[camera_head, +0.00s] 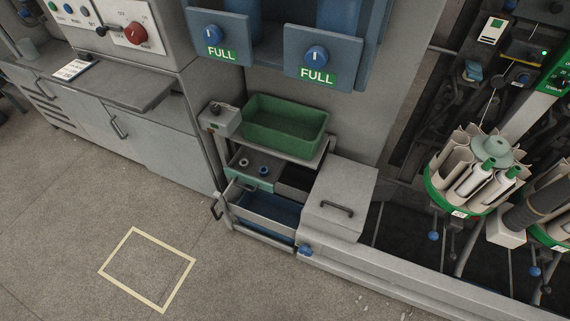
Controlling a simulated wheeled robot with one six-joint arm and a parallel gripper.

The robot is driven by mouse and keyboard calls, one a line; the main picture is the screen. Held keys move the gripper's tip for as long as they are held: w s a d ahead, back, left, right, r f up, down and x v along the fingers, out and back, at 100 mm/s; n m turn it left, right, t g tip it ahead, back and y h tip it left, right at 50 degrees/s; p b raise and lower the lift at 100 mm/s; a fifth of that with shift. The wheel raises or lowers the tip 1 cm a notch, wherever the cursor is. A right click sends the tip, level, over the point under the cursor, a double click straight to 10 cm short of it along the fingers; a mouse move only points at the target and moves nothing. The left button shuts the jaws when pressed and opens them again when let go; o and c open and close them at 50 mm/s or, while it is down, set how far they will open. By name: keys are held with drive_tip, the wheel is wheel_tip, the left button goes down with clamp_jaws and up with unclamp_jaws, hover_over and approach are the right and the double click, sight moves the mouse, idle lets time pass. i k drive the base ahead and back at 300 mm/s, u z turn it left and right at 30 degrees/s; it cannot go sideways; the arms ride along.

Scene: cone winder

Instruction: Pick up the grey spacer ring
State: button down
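Two small ring-like parts lie in the open upper drawer (238,178) of the small stand in the middle of the view. One ring (243,162) is at the left and the other ring (264,170) is to its right, near the drawer's green part. My gripper is not in view.
A green bin (285,139) stands on top above the drawer. A lower blue-lined drawer (265,214) is also open. A grey box with a handle (340,195) stands at right. The floor by the yellow square (148,270) is clear.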

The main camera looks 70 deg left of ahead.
sight(242, 162)
drive_tip(key=z, duration=0.1)
drive_tip(key=i, duration=0.9)
drive_tip(key=u, duration=3.25)
drive_tip(key=k, duration=1.3)
drive_tip(key=u, duration=0.65)
drive_tip(key=i, duration=0.7)
drive_tip(key=u, duration=0.5)
drive_tip(key=i, duration=1.35)
drive_tip(key=z, duration=0.6)
